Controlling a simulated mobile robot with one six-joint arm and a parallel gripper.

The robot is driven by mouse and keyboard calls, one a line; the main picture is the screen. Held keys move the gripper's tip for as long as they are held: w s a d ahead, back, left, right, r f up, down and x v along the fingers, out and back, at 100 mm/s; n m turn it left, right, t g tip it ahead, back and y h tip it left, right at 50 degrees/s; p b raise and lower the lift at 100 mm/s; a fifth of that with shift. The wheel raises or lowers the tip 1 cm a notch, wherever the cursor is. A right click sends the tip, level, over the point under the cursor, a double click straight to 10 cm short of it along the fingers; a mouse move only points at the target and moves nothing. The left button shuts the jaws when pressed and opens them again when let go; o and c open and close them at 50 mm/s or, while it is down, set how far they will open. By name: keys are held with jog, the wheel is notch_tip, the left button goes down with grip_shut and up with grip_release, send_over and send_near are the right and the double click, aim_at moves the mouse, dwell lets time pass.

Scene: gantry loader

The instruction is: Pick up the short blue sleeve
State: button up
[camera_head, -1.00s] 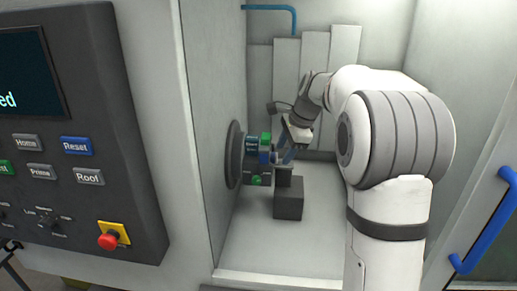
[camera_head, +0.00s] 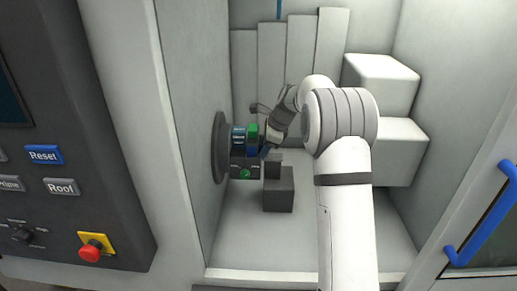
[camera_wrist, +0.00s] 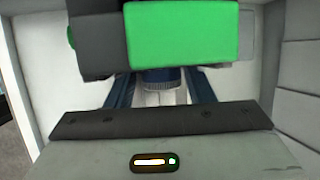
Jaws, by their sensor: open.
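The short blue sleeve appears in the wrist view as a dark blue, ribbed round piece (camera_wrist: 162,80), partly covered by a chuck jaw with a bright green face (camera_wrist: 184,31). My gripper (camera_wrist: 162,92) is open, with one blue finger on each side of the sleeve and gaps between. I cannot tell how deep the fingers reach. In the head view, my gripper (camera_head: 266,148) is close against the front of the chuck jaws (camera_head: 252,136). The sleeve cannot be made out there.
The round dark chuck (camera_head: 219,147) is on the left wall of the machine bay. A dark stepped block (camera_head: 279,190) stands on the floor below my gripper. White boxes (camera_head: 383,88) stand at the back right. A control panel (camera_head: 70,140) is outside, at left.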

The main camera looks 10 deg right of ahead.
jog(key=shift+c, duration=0.2)
jog(key=c, duration=0.8)
jog(key=shift+c, duration=0.2)
jog(key=shift+r+b, duration=0.3)
jog(key=shift+r, duration=0.2)
jog(key=s+d+b, duration=0.1)
jog(key=d, duration=0.4)
jog(key=s+d+b, duration=0.1)
jog(key=d, duration=0.5)
jog(key=s+d+b, duration=0.1)
jog(key=d, duration=0.5)
jog(key=shift+s+r, duration=0.2)
jog(key=shift+c, duration=0.6)
jog(key=shift+s+d+r+p, duration=0.15)
jog(key=shift+d+p, duration=0.25)
jog(key=shift+d, duration=0.4)
jog(key=shift+s+d+r+p, duration=0.15)
jog(key=shift+d+p, duration=0.25)
jog(key=shift+d, duration=0.4)
